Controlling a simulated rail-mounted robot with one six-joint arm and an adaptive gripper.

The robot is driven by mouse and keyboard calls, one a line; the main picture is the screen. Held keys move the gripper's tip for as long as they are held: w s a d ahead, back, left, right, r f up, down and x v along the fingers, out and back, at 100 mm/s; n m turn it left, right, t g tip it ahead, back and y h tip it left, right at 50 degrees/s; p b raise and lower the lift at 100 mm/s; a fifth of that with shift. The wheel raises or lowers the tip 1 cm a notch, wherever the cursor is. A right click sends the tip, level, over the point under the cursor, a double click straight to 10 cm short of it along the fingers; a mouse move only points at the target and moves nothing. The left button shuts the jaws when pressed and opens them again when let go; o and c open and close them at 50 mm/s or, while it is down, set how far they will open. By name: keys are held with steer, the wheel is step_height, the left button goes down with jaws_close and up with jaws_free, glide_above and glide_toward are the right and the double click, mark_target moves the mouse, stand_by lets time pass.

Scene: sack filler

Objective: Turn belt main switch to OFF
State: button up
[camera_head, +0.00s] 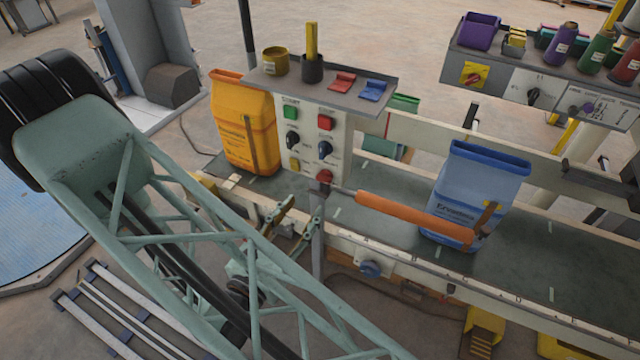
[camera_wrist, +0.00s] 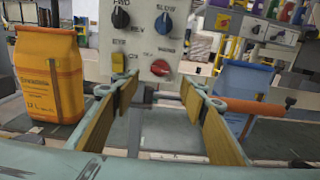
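A red-on-yellow rotary switch (camera_head: 474,74) and a black rotary switch (camera_head: 533,96) sit on the panel at upper right. I cannot read which one is the belt main switch. My gripper (camera_head: 297,214) is open and empty before the control panel's lower part; in the wrist view its fingers (camera_wrist: 158,86) stand wide apart.
An orange sack (camera_head: 243,120) stands left of the panel and a blue sack (camera_head: 480,185) right on the belt (camera_head: 390,215). An orange bar (camera_head: 410,218) crosses in front of the blue sack. A blue knob (camera_head: 371,269) sits on the belt's front rail.

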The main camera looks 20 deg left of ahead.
mark_target(322, 181)
steer(key=shift+w+d, duration=0.35)
steer(key=shift+w, duration=1.45)
steer(key=shift+w+d, duration=0.4)
steer(key=shift+w, duration=1.35)
steer(key=shift+w+d, duration=0.35)
steer(key=shift+w, duration=1.45)
steer(key=shift+c, duration=0.5)
steer(key=c, duration=0.8)
